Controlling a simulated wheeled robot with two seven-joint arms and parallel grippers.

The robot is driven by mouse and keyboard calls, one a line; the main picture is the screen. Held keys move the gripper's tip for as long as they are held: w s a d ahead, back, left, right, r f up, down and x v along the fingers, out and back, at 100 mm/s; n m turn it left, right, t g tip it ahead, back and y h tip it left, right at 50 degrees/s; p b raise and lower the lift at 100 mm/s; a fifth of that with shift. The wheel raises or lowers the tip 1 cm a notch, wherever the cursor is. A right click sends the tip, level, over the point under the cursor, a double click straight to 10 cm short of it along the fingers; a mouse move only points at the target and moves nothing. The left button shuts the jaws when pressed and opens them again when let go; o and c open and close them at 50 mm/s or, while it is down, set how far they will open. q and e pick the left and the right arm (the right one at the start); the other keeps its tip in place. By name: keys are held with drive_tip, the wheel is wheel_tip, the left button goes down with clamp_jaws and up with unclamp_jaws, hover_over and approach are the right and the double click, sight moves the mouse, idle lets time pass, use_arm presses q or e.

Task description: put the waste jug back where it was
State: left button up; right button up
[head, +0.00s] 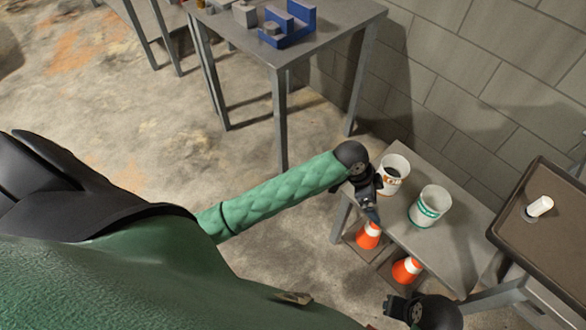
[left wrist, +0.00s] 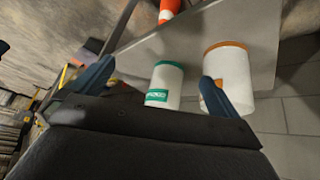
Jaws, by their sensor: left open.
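Two white jugs stand upright on a small grey table (head: 450,251). One has orange marks and a dark inside (head: 393,176); the other has a green band (head: 428,208). I cannot read which is the waste jug. My left gripper (head: 372,205) is open and empty beside the orange-marked jug, at the table's edge. In the left wrist view, the green-labelled jug (left wrist: 164,88) shows beyond the gap between the open fingers (left wrist: 156,72). The orange-rimmed jug (left wrist: 230,68) is partly behind the right-hand finger. My right gripper (head: 398,308) is at the bottom; its jaws are unclear.
Two orange-and-white cones (head: 368,236) (head: 406,270) stand below the table's near edge. A brown-topped table (head: 548,245) with a white cylinder (head: 540,206) is at the right. A grey table (head: 345,28) with blue blocks (head: 287,24) is at the back. A block wall runs behind.

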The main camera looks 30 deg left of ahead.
use_arm(q)
drive_tip(key=s+a+n+y, duration=0.2)
drive_tip(key=s+a+n, duration=0.3)
drive_tip(key=s, duration=0.7)
drive_tip(key=s+a+n+y, duration=0.2)
drive_tip(key=s+a+n, duration=0.4)
drive_tip(key=s, duration=0.6)
drive_tip(key=shift+s+a+f+t, duration=0.3)
drive_tip(key=shift+s+a+f, duration=0.15)
drive_tip(key=shift+a, duration=0.5)
